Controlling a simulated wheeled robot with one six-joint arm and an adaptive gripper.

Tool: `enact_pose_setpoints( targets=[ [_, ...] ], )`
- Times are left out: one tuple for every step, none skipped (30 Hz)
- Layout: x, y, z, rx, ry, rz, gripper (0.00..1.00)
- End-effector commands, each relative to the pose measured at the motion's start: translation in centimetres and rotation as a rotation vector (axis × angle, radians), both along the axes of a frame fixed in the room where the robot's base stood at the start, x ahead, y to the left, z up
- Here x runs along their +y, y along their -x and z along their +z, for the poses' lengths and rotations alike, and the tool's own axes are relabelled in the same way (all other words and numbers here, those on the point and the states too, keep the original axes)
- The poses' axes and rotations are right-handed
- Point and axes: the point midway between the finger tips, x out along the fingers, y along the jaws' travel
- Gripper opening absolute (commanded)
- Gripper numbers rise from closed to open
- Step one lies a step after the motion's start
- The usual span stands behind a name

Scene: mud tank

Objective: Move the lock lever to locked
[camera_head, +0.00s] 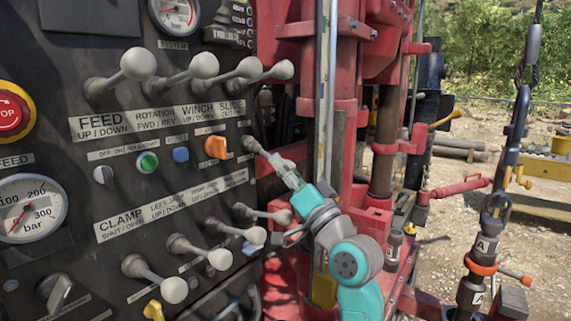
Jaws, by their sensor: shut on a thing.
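A lever (253,146) sticks out of the black control panel (70,185), right of the orange switch (216,147). My gripper (278,163) reaches it from the lower right and is shut on its outer end.
Grey-knobbed levers stand above, including the slide lever (268,72), and below (265,215), close to my gripper. A red mast (350,110) rises just right of the panel. A hanging cable hook (505,160) is farther right, over open gravel.

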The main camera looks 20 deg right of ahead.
Motion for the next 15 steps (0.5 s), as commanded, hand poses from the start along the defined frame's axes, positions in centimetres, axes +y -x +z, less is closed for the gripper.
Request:
enact_pose_setpoints(
  targets=[
    [0.02, -0.25, -0.44, 0.009, 0.002, 0.000, 0.00],
    [0.03, -0.27, -0.47, 0.010, 0.002, 0.000, 0.00],
    [0.05, -0.29, -0.51, 0.010, 0.002, 0.000, 0.00],
    [0.05, -0.30, -0.53, 0.010, 0.002, 0.000, 0.00],
    [0.05, -0.31, -0.55, 0.010, 0.003, 0.000, 0.00],
    [0.06, -0.32, -0.57, 0.010, 0.003, 0.000, 0.00],
    [0.06, -0.32, -0.58, 0.010, 0.003, 0.000, 0.00],
    [0.06, -0.32, -0.59, 0.010, 0.003, 0.000, 0.00],
    [0.07, -0.33, -0.59, 0.010, 0.003, 0.000, 0.00],
    [0.07, -0.34, -0.59, 0.010, 0.003, 0.000, 0.00],
    [0.08, -0.34, -0.60, 0.011, 0.003, 0.001, 0.00],
    [0.07, -0.35, -0.61, 0.012, 0.003, 0.000, 0.00],
    [0.08, -0.35, -0.61, 0.012, 0.003, 0.000, 0.00],
    [0.08, -0.35, -0.61, 0.012, 0.003, 0.000, 0.00],
    [0.07, -0.35, -0.62, 0.012, 0.003, 0.000, 0.35]
  ],
)
